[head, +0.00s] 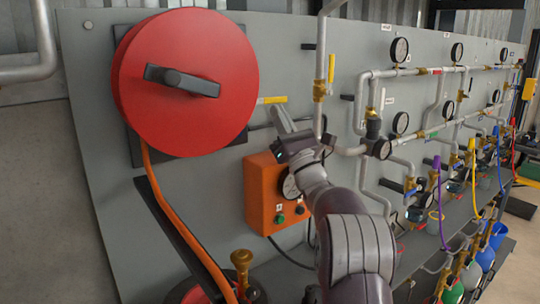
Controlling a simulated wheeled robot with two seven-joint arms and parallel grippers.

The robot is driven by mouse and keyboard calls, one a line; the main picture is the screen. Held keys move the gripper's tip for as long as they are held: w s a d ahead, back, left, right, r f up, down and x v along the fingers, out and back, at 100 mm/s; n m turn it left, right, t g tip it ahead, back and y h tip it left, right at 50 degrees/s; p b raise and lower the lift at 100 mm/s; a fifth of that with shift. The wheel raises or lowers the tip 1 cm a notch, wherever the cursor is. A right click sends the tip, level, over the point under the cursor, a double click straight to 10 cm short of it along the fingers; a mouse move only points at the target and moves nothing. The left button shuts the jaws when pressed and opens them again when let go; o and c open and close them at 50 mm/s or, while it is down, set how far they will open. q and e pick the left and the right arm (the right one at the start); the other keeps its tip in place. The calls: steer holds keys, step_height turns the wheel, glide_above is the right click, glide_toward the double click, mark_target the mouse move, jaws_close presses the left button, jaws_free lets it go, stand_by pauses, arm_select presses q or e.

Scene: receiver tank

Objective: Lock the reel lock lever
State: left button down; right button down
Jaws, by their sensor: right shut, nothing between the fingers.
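A large red hose reel (215,60) is mounted on the grey panel at the upper left. A dark lever (182,80) lies across the reel's face, nearly level and tilted slightly down to the right. I cannot tell from its angle whether it is locked. My right gripper (279,117) is shut and empty. It is to the right of the reel, apart from the dark lever, just below a small yellow strip (272,100). A thin dark bar (261,126) shows between the reel's edge and the gripper. My left gripper is not in view.
An orange control box (262,190) with a dial and buttons is below my right gripper. Pipes, gauges (399,50) and valves fill the panel to the right. An orange hose (165,205) hangs from the reel. Bare panel (95,110) shows left of the reel.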

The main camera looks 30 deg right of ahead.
mark_target(285, 102)
steer(key=n+g+y+b, duration=0.1)
steer(key=n+y, duration=0.2)
steer(key=d+r+n+y+b, duration=0.1)
steer(key=n+y, duration=0.1)
steer(key=n, duration=0.1)
steer(key=r+n+g+y+b, duration=0.1)
steer(key=n+y, duration=0.2)
steer(key=shift+w+d+n+g+y, duration=0.1)
steer(key=shift+d+n+g+y, duration=0.1)
steer(key=shift+n+g+y, duration=0.1)
arm_select(q)
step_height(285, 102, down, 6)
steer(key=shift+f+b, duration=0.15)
steer(key=shift+b, duration=0.3)
arm_select(e)
steer(key=shift+r, duration=0.45)
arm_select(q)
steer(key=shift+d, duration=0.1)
arm_select(e)
steer(key=shift+r, duration=0.1)
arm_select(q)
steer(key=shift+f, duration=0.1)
